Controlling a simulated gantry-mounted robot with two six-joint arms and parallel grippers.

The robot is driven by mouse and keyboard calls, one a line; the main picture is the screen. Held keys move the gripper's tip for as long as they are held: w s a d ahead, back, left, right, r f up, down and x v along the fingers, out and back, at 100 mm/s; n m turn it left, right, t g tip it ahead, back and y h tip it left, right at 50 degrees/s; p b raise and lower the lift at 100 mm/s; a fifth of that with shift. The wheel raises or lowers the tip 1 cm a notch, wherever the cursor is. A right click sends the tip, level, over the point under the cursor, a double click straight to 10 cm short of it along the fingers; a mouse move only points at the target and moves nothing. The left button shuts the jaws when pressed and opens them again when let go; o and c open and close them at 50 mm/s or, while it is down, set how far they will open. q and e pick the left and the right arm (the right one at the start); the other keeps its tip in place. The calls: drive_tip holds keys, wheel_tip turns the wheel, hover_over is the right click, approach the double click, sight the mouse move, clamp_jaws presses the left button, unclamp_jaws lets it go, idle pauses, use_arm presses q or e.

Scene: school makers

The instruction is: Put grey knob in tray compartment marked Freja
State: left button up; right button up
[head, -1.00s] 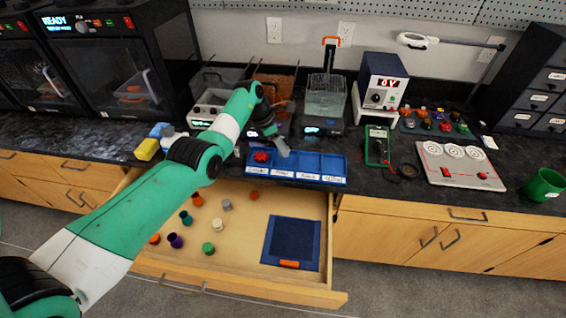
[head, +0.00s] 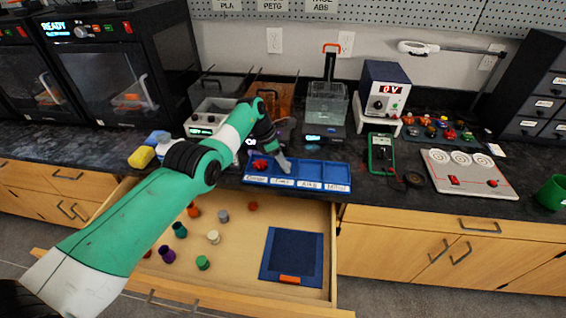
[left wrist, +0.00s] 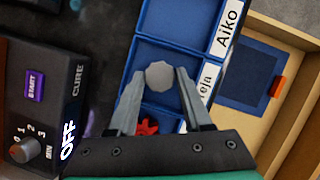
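My left gripper (head: 285,167) is over the blue tray (head: 349,190), above its second compartment from the left. In the left wrist view its two fingers (left wrist: 160,80) are closed around a faceted grey knob (left wrist: 160,75). The knob is over the compartment whose partly covered label (left wrist: 206,82) ends in "eja", close to the divider of the Aiko compartment (left wrist: 175,20). A red knob (head: 260,164) lies in the leftmost compartment and shows between the finger bases (left wrist: 148,126). My right gripper is not in view.
The open drawer (head: 250,240) below holds several knobs, among them another grey one (head: 223,216), and a dark blue mat (head: 292,255). A power supply (head: 385,90), a multimeter (head: 381,152) and a machine with a purple button (left wrist: 35,85) stand near the tray.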

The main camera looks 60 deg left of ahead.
use_arm(q)
drive_tip(key=o, duration=0.3)
drive_tip(key=shift+r, duration=0.1)
drive_tip(key=p+v, duration=0.2)
drive_tip(key=p, duration=0.1)
drive_tip(key=p+v, duration=0.2)
drive_tip(key=p, duration=0.1)
drive_tip(key=shift+w+r, duration=0.15)
drive_tip(key=shift+w, duration=0.05)
drive_tip(key=p+v, duration=0.4)
drive_tip(key=v, duration=0.4)
drive_tip(key=shift+s, duration=0.2)
